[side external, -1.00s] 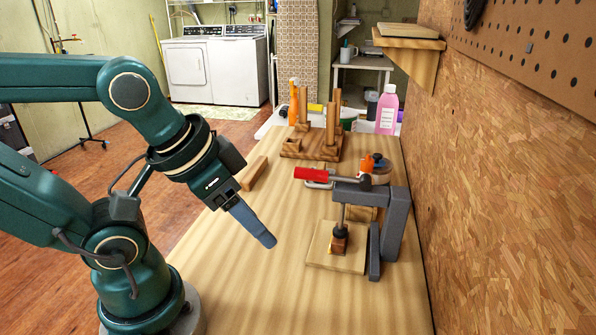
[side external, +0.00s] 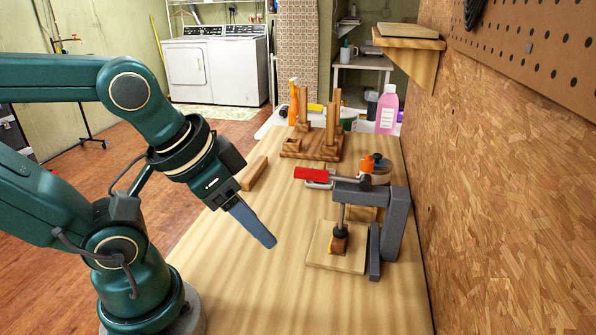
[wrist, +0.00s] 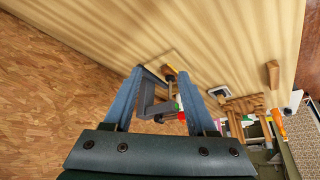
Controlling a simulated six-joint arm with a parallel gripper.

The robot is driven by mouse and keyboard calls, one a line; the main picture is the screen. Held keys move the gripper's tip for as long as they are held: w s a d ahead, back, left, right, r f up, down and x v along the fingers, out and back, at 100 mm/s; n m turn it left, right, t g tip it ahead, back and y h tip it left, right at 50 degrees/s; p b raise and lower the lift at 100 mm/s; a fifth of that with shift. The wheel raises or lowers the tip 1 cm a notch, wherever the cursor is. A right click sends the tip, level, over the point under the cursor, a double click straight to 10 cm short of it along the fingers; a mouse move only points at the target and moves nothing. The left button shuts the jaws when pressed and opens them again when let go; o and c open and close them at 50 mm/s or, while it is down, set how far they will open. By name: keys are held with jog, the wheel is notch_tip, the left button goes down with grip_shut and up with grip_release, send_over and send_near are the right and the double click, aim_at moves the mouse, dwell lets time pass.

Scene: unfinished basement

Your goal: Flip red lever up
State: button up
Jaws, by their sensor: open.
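The red lever (side external: 311,174) sticks out to the left from the top of a grey toggle clamp (side external: 362,190) and lies about level. The clamp stands at the right side of the bench, with its plunger down at a square wooden plate (side external: 336,248). My gripper (side external: 272,241) is to the left of the lever, apart from it, and points down and to the right. In the wrist view my gripper (wrist: 172,98) is open and empty, with the clamp (wrist: 148,100) seen between its two blue fingers. A little red of the lever (wrist: 181,115) shows by the right finger.
A wooden peg stand (side external: 310,150) is behind the clamp. A wooden block (side external: 254,173) lies behind my gripper. A pink bottle (side external: 387,109) and an orange-topped item (side external: 367,161) are farther back. A chipboard wall (side external: 510,170) borders the right. The front of the bench is clear.

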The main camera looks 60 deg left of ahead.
jog(key=shift+s, duration=0.1)
grip_shut()
jog(key=a+f+m+g+y, duration=0.25)
jog(key=a+m+y, duration=0.4)
jog(key=m, duration=0.75)
jog(key=w+d+m+t+y, duration=0.2)
jog(key=w+d+m+t, duration=0.3)
jog(key=m, duration=0.8)
jog(key=shift+w+d, duration=0.8)
jog(key=shift+w, duration=0.05)
jog(key=shift+r, duration=0.1)
